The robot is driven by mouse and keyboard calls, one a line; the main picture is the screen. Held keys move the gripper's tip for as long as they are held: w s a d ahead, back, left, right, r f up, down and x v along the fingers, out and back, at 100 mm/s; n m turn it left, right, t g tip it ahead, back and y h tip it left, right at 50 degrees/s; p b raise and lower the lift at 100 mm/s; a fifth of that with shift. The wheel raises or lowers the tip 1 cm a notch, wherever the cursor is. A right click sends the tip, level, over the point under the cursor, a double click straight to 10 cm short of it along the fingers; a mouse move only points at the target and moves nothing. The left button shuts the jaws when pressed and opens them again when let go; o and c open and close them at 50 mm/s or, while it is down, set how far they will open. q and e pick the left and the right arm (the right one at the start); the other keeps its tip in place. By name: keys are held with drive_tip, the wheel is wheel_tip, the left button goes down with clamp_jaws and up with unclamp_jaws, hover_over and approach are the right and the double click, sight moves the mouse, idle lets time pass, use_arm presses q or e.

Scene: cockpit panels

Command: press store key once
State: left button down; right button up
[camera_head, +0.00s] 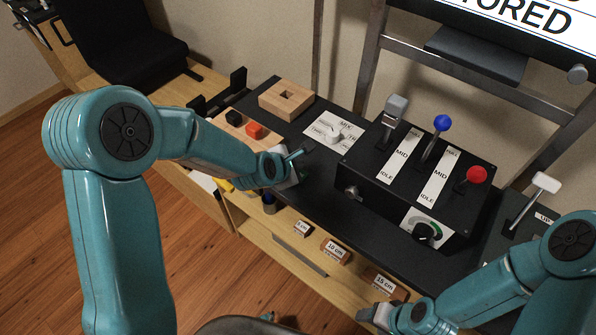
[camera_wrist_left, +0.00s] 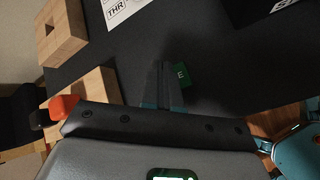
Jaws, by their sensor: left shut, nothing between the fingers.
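In the left wrist view a green key (camera_wrist_left: 183,75) shows a white letter "E"; the rest of its label is hidden behind my left fingers. My left gripper (camera_wrist_left: 165,82) is shut and empty, its tips right beside or over the green key; I cannot tell whether they touch it. In the head view my left gripper (camera_head: 301,154) is over the black desk, and the green key is hidden there. A screen (camera_head: 520,18) at the top right shows large letters "TORED", cut off at the left. My right gripper (camera_head: 372,314) is low at the front, its fingers unclear.
A black lever box (camera_head: 365,195) with grey, blue and red handles stands to the right. A wooden block with a red button (camera_head: 254,130) and a black button (camera_head: 233,117) is to the left. A white dial plate (camera_head: 318,127) lies behind. Labelled blocks (camera_head: 335,250) sit in front.

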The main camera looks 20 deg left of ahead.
use_arm(q)
wheel_tip(320, 180, up, 5)
drive_tip(key=p, duration=0.3)
drive_tip(key=shift+f, duration=0.1)
idle(0.6)
